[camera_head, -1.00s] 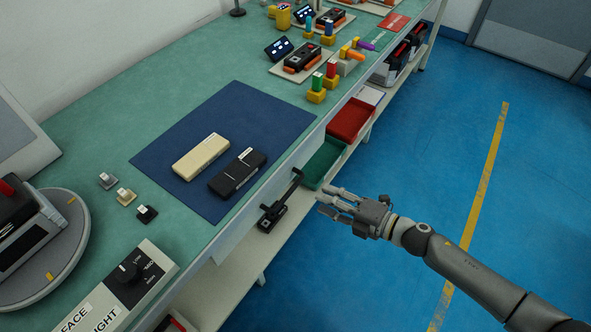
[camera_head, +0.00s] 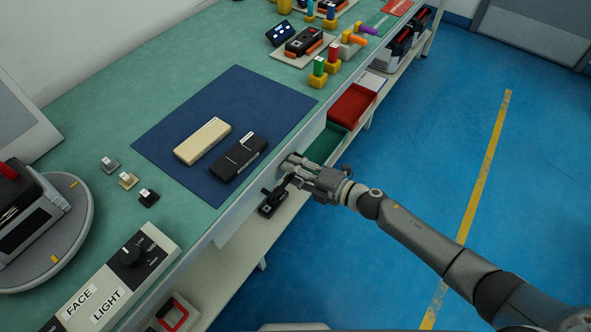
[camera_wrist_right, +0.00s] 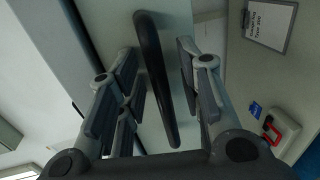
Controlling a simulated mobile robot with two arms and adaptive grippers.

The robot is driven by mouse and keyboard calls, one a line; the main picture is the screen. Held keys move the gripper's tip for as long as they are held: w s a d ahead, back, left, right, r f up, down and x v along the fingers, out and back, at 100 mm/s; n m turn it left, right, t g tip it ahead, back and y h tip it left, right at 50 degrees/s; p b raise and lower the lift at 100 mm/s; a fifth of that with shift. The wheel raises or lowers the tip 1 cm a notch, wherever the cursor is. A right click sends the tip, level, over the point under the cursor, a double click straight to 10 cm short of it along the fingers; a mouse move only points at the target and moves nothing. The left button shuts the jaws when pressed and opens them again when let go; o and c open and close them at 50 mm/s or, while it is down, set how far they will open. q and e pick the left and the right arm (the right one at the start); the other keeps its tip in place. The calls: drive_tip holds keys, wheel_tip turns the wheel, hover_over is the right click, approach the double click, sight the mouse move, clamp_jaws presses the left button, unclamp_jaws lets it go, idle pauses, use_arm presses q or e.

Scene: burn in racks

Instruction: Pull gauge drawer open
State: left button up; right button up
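The gauge drawer shows as a pale front panel (camera_head: 240,220) under the bench's front edge, and it looks closed. Its handle is a long black bar (camera_wrist_right: 153,75) in the middle of the right wrist view. My right gripper (camera_head: 288,170) is at the drawer front in the head view, with its hand over part of the handle. In the right wrist view its fingers (camera_wrist_right: 160,85) are spread, with the handle between them and visible gaps on both sides. My left gripper is not in view.
A blue mat (camera_head: 160,150) lies on the bench above. The blue floor at right is clear.

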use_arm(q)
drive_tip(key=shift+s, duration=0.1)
use_arm(e)
drive_tip(key=shift+c, duration=0.4)
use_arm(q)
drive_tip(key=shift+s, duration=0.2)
use_arm(e)
clamp_jaws()
drive_tip(key=f+v, duration=0.2)
drive_tip(key=v, duration=0.9)
drive_tip(key=f+v, duration=0.2)
drive_tip(key=v, duration=1)
drive_tip(key=shift+s+d+f, duration=0.3)
drive_tip(key=shift+d+f, duration=0.1)
